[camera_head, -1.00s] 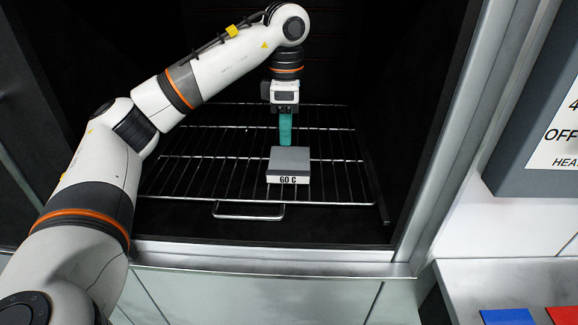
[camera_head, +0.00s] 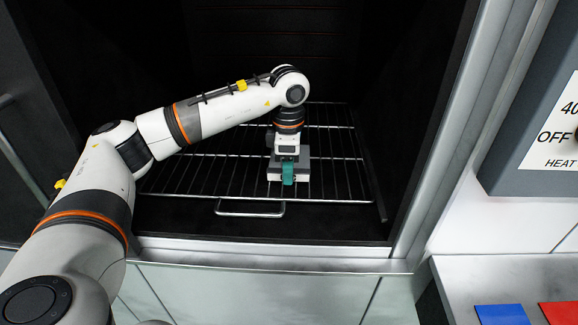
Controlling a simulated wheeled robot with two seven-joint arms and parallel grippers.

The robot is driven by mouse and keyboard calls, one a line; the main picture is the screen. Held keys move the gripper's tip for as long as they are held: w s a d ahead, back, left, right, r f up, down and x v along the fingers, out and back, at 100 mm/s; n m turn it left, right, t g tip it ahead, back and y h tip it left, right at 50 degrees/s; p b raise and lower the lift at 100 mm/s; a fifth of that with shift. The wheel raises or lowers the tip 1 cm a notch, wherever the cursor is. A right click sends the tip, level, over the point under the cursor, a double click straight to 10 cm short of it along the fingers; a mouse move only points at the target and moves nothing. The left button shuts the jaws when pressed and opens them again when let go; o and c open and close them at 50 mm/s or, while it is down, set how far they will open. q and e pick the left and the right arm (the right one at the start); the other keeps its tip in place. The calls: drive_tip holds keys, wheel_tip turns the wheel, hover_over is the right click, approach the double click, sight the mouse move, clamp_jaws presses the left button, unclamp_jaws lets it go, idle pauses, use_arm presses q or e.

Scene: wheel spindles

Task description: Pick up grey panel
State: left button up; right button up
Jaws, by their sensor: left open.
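The grey panel (camera_head: 303,165) is a small block with a grey top and a pale front face. It lies on the wire rack (camera_head: 225,177) inside the dark oven. My left gripper (camera_head: 288,178) points down over the panel, its teal fingers in front of the panel's front face. The gripper covers most of the panel and its label. The jaws are open, and I cannot tell whether the fingers touch the panel. My right gripper is not in view.
The oven's metal frame (camera_head: 437,135) stands on the right and its front sill (camera_head: 270,265) runs below the rack. A control panel (camera_head: 520,130) is at the right. A blue pad (camera_head: 502,314) and a red pad (camera_head: 560,312) lie on the lower right counter. The rack's left side is clear.

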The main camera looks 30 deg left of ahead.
use_arm(q)
drive_tip(key=shift+c, duration=0.4)
clamp_jaws()
